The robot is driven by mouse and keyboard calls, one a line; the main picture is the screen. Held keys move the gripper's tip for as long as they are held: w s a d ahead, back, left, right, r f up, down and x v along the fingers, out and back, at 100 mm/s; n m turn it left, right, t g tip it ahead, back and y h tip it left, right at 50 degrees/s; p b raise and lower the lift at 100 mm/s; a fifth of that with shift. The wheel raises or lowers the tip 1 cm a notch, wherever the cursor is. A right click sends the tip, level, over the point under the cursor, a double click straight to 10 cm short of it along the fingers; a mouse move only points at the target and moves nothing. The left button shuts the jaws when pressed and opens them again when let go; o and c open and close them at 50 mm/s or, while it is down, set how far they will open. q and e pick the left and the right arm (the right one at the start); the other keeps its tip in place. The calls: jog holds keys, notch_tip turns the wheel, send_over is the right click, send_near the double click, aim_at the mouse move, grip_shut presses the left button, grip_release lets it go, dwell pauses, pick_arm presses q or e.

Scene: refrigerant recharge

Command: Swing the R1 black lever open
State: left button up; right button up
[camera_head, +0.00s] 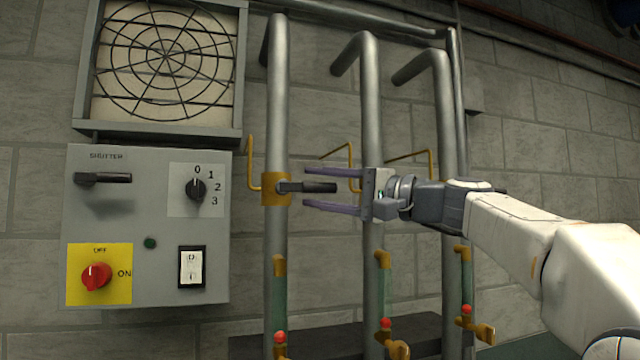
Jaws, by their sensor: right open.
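A black lever (312,187) sticks out to the right, level, from a brass valve body (274,189) on the leftmost grey vertical pipe (278,120). I see no R1 label. My right gripper (306,187) comes in from the right with its two purple fingers apart, one above and one below the lever's free end. The lever's tip lies between the fingertips, and I cannot tell whether they touch it. My left gripper does not show.
A grey control box (148,285) with a shutter handle (103,178), a dial (196,189) and a red switch (95,276) hangs at the left, below a fan grille (168,60). Two more pipes (368,100) stand behind my gripper. Thin brass tubes and red-tipped fittings (386,323) are near them.

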grip_shut()
dwell(1.4)
